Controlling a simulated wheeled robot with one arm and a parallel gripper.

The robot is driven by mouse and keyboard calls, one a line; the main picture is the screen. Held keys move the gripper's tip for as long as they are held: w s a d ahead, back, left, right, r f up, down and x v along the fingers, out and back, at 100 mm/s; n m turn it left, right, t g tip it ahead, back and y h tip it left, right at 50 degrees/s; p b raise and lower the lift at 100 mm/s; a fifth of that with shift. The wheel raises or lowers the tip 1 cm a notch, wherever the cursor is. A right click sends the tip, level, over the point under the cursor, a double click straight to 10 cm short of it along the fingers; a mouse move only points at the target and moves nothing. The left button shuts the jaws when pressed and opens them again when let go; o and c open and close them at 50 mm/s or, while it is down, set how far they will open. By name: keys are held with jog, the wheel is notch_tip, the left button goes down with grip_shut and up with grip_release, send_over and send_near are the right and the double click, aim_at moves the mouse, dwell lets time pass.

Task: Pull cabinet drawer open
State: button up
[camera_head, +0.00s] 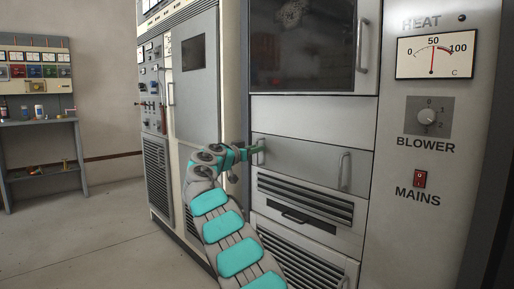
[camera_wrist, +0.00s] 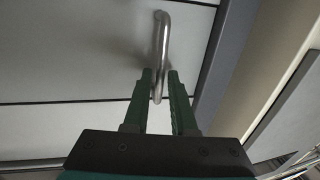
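The grey drawer front (camera_head: 305,164) sits in the cabinet below the dark window and looks flush with the panels around it. It has a metal handle at its right (camera_head: 344,171) and another at its left, where my gripper (camera_head: 254,152) is. In the wrist view, the upright silver handle (camera_wrist: 161,45) reaches down between the two green fingertips of my gripper (camera_wrist: 160,77). The fingers are apart, one on each side of the handle's lower end, with narrow gaps showing. Whether either finger touches it is hard to see.
A louvred panel (camera_head: 306,197) lies below the drawer. A door with a dark window (camera_head: 303,45) and a long handle (camera_head: 362,46) is above. A control panel (camera_head: 427,145) stands at right. Other racks (camera_head: 183,100) stand at left, with open floor (camera_head: 90,235) before them.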

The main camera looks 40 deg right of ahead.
jog(key=shift+w+d, duration=0.1)
jog(key=shift+d, duration=0.25)
grip_shut()
dwell(1.3)
